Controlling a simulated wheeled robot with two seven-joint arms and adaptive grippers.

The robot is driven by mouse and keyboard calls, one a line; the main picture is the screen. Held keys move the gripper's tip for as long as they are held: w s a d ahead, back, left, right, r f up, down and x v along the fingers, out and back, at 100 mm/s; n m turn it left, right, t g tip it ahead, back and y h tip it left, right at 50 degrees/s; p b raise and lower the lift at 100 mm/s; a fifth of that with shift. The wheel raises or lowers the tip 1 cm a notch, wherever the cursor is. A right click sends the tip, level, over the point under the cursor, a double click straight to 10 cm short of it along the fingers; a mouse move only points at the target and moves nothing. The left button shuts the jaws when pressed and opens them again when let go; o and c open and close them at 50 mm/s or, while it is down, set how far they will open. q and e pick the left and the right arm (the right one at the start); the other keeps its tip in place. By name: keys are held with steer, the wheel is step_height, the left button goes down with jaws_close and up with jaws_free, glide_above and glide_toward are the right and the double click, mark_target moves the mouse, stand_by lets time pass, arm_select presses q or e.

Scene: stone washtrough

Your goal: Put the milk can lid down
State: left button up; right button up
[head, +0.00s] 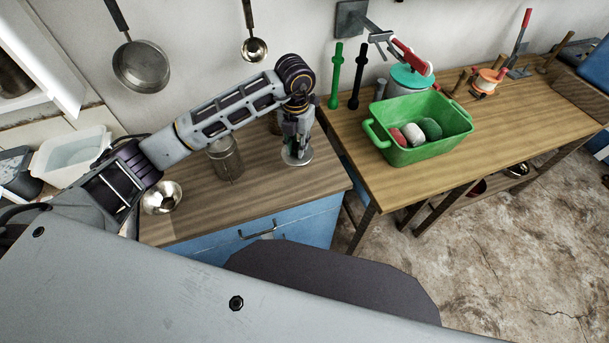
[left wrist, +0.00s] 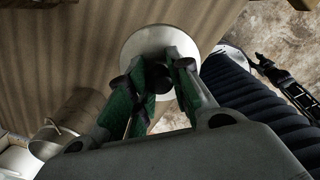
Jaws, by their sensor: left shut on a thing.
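The milk can lid (head: 297,157) is a round, pale metal disc near the right end of the wooden counter top. In the left wrist view the lid (left wrist: 146,42) lies just beyond the fingers, with a dark round knob between them. My left gripper (head: 297,141) points down and is shut on the lid's knob; the green-padded fingers (left wrist: 152,85) show close up. The lid is at or very near the counter surface; I cannot tell whether it touches. A grey metal can (head: 226,160) stands to its left. My right gripper is not in view.
The wooden counter top (head: 265,200) is clear in front of the lid. A shiny bowl (head: 161,197) sits at its left. A second table to the right holds a green bin (head: 420,150) with several items. A pan (head: 140,67) and ladle (head: 254,48) hang on the wall.

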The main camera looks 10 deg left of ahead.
arm_select(q)
steer(key=shift+f, duration=0.55)
step_height(320, 180, down, 4)
steer(key=shift+f+p, duration=0.15)
steer(key=shift+p, duration=0.15)
steer(key=shift+f, duration=1.1)
step_height(320, 180, down, 2)
steer(key=shift+f, duration=0.2)
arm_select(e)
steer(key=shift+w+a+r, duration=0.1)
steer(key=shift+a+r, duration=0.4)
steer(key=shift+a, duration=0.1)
arm_select(q)
steer(key=shift+f, duration=0.15)
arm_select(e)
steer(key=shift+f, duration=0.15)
